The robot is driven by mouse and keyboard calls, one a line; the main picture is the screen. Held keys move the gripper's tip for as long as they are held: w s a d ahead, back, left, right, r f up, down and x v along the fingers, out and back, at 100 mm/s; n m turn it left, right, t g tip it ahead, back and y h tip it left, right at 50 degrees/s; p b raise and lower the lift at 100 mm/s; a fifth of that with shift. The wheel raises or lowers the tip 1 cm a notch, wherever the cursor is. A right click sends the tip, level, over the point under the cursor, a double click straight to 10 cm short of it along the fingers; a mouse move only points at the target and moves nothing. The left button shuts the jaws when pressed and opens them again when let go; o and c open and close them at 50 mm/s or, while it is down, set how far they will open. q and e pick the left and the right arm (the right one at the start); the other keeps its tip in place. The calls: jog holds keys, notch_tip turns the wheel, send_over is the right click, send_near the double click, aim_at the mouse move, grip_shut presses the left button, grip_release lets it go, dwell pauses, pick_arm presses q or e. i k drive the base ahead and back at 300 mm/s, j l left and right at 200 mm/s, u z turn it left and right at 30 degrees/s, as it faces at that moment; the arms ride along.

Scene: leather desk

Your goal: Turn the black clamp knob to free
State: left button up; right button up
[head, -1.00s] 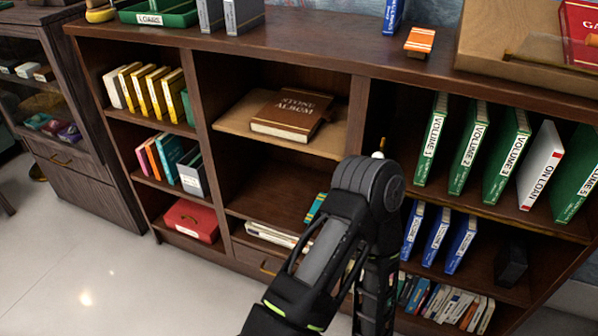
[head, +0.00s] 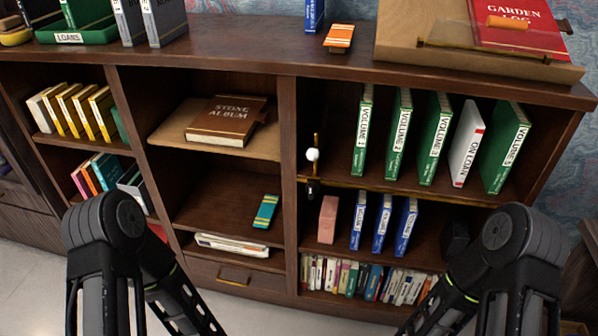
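A small black piece (head: 312,188), which looks like the clamp knob, sits at the left end of the brass rail along the green volumes' shelf. Just above it are a white ball (head: 312,155) and a thin upright brass rod. The black piece is too small to tell which way it is turned. My left and right arms show at the lower left and lower right, well apart from it. Their visible links run down out of the picture, and neither gripper is in view.
Green volumes (head: 401,135) and a white "ON LOAN" book (head: 467,145) stand right of the rod. Blue books (head: 382,222) and a pink block (head: 328,219) are below. A sloped stand (head: 400,40) holds a red book on top. The divider (head: 288,180) is close left.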

aim_at(311, 189)
jog(key=z, duration=1.55)
jog(key=k+l, duration=0.15)
jog(key=k, duration=0.55)
